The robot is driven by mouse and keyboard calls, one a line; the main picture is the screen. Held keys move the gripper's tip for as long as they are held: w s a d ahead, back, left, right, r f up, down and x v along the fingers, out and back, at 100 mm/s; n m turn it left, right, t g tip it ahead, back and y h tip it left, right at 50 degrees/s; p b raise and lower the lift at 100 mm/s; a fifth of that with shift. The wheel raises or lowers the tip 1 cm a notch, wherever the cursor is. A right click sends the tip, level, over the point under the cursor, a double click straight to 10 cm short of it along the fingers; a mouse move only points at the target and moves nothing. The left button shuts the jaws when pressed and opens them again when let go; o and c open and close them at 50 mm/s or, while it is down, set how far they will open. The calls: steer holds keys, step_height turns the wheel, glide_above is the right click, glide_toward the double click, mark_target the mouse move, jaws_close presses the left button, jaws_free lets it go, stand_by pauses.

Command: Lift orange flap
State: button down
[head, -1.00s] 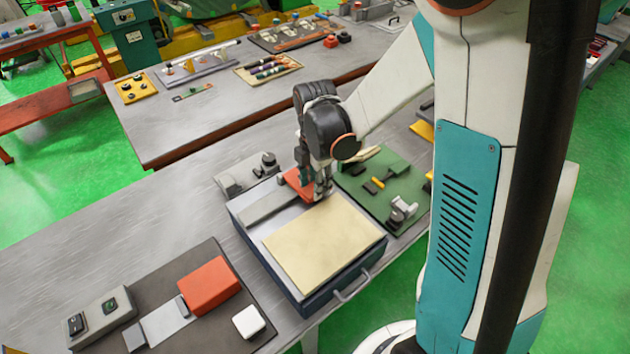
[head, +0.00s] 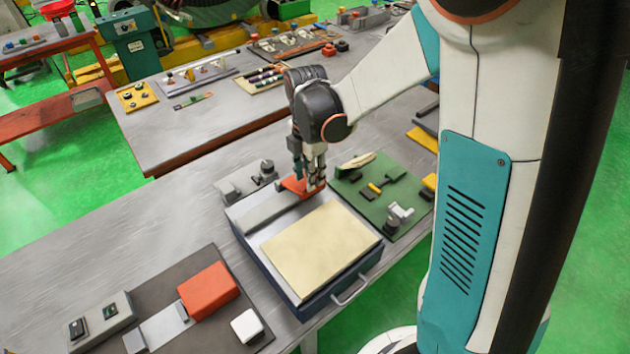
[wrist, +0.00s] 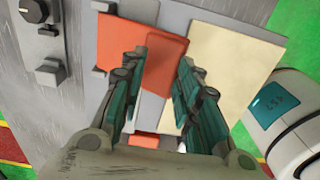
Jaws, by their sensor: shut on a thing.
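The orange flap (head: 293,186) is at the far end of the dark blue box (head: 262,262), beside the cream panel (head: 322,248). In the wrist view it shows as an orange sheet (wrist: 121,42) with a darker orange portion (wrist: 164,58) between the fingers, which appears raised. My gripper (head: 313,184) points down at the flap and is shut on it. In the wrist view my gripper (wrist: 158,75) has one teal finger on each side of the darker orange portion. The fingers hide part of the flap in the head view.
A grey fixture with a black knob (head: 266,168) stands left of the flap. A green board with small parts (head: 375,200) lies to the right. An orange block (head: 208,290) sits on a dark mat at front left.

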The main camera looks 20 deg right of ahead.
mark_target(301, 181)
steer(key=shift+w+a+r, duration=0.15)
steer(key=shift+w+a, duration=0.1)
steer(key=shift+w, duration=0.3)
steer(key=shift+w+a+r, duration=0.15)
steer(key=shift+w+a, duration=0.05)
steer(key=shift+w, duration=0.35)
steer(key=c, duration=2.2)
jaws_free()
steer(key=shift+w+a+r, duration=0.1)
steer(key=shift+w+a, duration=0.05)
steer(key=shift+w, duration=0.2)
steer(key=shift+o, duration=0.6)
steer(key=shift+w, duration=0.1)
steer(key=o, duration=1)
steer(key=shift+o, duration=0.6)
steer(key=shift+w+a+f, duration=0.1)
steer(key=shift+w+f, duration=0.1)
steer(key=shift+w, duration=0.15)
steer(key=shift+s, duration=0.2)
steer(key=shift+c, duration=0.4)
steer(key=shift+r, duration=0.1)
